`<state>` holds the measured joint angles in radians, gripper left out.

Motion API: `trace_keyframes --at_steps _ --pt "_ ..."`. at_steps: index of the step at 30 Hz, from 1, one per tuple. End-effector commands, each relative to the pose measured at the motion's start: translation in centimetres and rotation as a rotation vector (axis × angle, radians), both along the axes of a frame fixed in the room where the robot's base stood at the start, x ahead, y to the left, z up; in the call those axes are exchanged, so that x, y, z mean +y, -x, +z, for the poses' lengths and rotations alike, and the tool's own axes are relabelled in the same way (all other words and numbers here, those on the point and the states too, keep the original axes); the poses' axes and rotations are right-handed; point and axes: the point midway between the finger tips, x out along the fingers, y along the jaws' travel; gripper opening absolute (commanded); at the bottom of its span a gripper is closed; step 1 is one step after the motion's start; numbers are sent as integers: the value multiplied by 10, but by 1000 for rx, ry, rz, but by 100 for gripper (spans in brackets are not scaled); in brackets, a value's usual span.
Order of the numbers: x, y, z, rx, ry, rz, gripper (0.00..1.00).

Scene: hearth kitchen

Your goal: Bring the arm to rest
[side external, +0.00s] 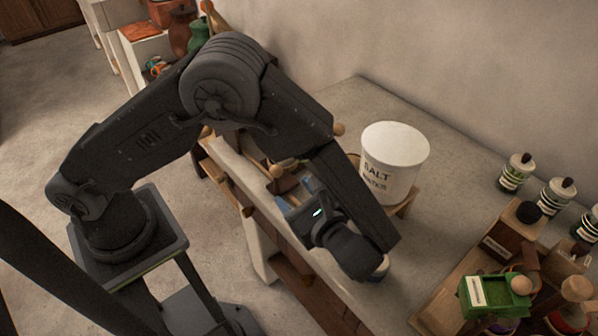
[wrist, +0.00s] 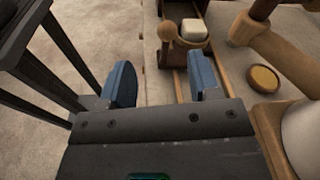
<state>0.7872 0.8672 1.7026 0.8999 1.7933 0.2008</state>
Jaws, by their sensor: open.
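My gripper (wrist: 162,82) is open, with its two blue fingers apart and nothing between them in the wrist view. In the side view my gripper (side external: 290,207) hangs at the counter's front edge, left of the white salt crock. My arm is bent, with its elbow high and its wrist low over the counter edge. In the wrist view the floor shows on the left and the counter edge with an open drawer (wrist: 181,85) on the right. My wrist hides part of the counter in the side view.
The salt crock (side external: 393,158) stands on a small wooden stand close to my wrist. Several labelled jars (side external: 518,172) stand at the right. A green box (side external: 490,297) sits at the front right. Open floor (side external: 50,130) lies left.

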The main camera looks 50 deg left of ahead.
Motion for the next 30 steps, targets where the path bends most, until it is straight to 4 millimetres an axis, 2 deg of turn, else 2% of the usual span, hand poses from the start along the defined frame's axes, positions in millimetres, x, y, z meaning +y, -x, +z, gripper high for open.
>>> trace_keyframes --at_steps 1,6,15,24,30 --pt "11 -1 16 -25 76 55 56" --pt "42 8 55 -123 346 233 56" --pt "80 38 110 -397 805 519 56" --pt "98 71 152 -792 1224 741 56" --pt "104 86 174 -1070 1448 828 56"
